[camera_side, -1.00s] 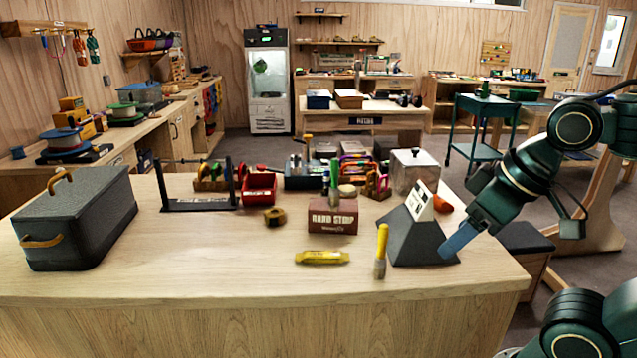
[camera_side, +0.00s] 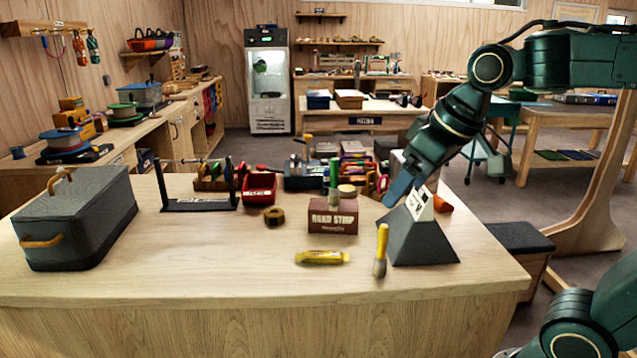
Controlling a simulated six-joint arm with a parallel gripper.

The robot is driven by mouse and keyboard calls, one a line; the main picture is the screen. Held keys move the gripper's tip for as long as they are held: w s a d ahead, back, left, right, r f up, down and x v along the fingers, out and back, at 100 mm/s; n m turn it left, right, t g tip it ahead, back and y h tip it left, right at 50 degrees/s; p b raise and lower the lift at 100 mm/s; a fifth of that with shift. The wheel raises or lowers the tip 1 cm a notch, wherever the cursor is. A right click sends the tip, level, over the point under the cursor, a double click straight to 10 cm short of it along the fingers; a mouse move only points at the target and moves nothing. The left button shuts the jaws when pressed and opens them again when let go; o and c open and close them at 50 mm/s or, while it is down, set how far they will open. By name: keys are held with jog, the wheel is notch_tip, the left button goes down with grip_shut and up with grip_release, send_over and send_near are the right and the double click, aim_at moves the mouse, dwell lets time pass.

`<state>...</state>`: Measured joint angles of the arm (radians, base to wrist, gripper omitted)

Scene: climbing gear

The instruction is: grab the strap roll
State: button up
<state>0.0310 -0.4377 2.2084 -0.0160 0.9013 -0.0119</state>
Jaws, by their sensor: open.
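A small brown roll (camera_side: 274,216), which looks like the strap roll, lies on the wooden bench near its middle. It is left of a brown lettered box (camera_side: 333,217) and in front of a red bin. My gripper (camera_side: 390,203), with blue fingers, is to the right of the roll, over the bench near the top of a dark pyramid-shaped block (camera_side: 425,240). It is open and apart from the roll. I cannot make out the gap between its fingers from this side.
A large grey case (camera_side: 75,220) is at the left, a black rack (camera_side: 198,204) behind. Bins and tools crowd the back; the left-centre bench is clear.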

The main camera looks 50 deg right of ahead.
jog(key=w+d+f, duration=0.2)
jog(key=w, duration=1.1)
jog(key=w+d+f, duration=0.1)
jog(key=w+d, duration=0.1)
jog(key=w, duration=1.2)
jog(key=w+d+f, duration=0.3)
jog(key=w+f, duration=0.4)
jog(key=w, duration=0.1)
jog(key=shift+w+f+g, duration=0.2)
jog(key=shift+w+g, duration=0.15)
jog(key=shift+g, duration=0.05)
send_over(275, 212)
jog(key=s, duration=0.2)
jog(key=shift+s+f, duration=0.2)
jog(key=shift+f, duration=3.75)
jog(key=shift+x, duration=2.6)
jog(key=shift+a, duration=0.1)
